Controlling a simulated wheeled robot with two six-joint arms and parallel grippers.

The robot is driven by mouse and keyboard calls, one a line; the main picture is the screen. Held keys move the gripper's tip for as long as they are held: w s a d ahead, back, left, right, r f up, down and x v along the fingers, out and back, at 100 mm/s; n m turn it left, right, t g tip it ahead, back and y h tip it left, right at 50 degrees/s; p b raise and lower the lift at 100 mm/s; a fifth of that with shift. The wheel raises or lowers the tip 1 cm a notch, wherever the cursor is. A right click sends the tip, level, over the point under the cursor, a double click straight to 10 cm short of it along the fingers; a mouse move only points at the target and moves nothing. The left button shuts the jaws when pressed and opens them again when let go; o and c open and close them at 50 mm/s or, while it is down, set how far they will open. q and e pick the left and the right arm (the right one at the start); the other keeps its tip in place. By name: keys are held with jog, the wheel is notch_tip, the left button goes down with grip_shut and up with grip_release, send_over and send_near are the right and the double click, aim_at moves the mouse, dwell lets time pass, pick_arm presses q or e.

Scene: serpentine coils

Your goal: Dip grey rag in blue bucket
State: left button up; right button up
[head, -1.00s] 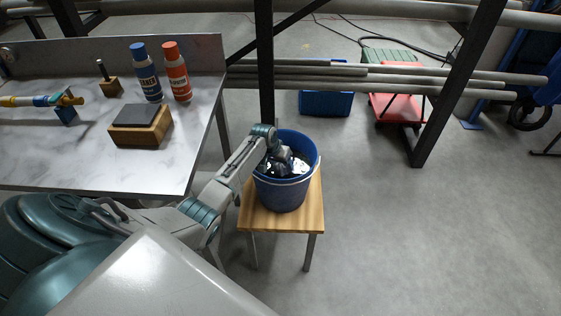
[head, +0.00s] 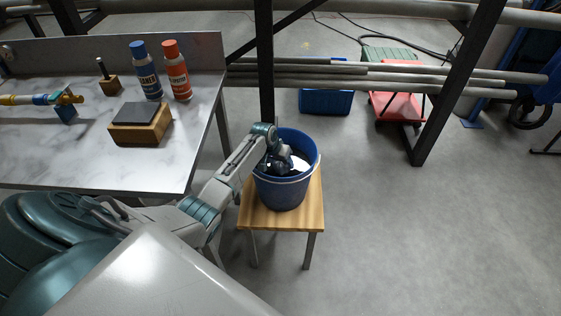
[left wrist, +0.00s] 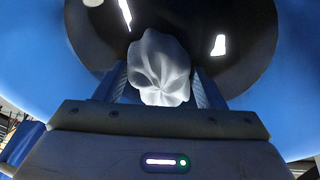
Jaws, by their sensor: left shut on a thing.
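The blue bucket (head: 283,190) stands upright on a small wooden stool, with a pale handle across its front. My left arm reaches over its rim, and my left gripper (head: 278,162) is down inside the bucket's mouth. In the left wrist view the gripper (left wrist: 160,88) is shut on the grey rag (left wrist: 159,68), which shows as a bunched pale grey lump between the fingers. Dark, shiny liquid with bright reflections lies beyond the rag, inside the blue bucket wall (left wrist: 290,100). I cannot tell how much of the rag is under the surface. My right gripper is not in view.
The wooden stool (head: 255,216) carries the bucket. A marble-topped table (head: 60,165) on the left holds a wooden block with a dark top (head: 140,124), a blue bottle (head: 146,72) and an orange bottle (head: 177,72). A black post rises behind the bucket.

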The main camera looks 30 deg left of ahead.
pick_arm(q)
jog(key=shift+r+p, duration=0.55)
jog(key=shift+r, duration=0.05)
notch_tip(320, 180, up, 4)
jog(key=p, duration=0.3)
jog(key=shift+f+p, duration=0.25)
jog(key=shift+p, duration=0.05)
notch_tip(320, 180, up, 6)
jog(key=p, duration=0.5)
jog(key=shift+f+p, duration=0.1)
jog(key=shift+p, duration=0.25)
notch_tip(320, 180, up, 3)
jog(key=p, duration=0.2)
jog(key=shift+f+p, duration=0.2)
jog(key=shift+p, duration=0.1)
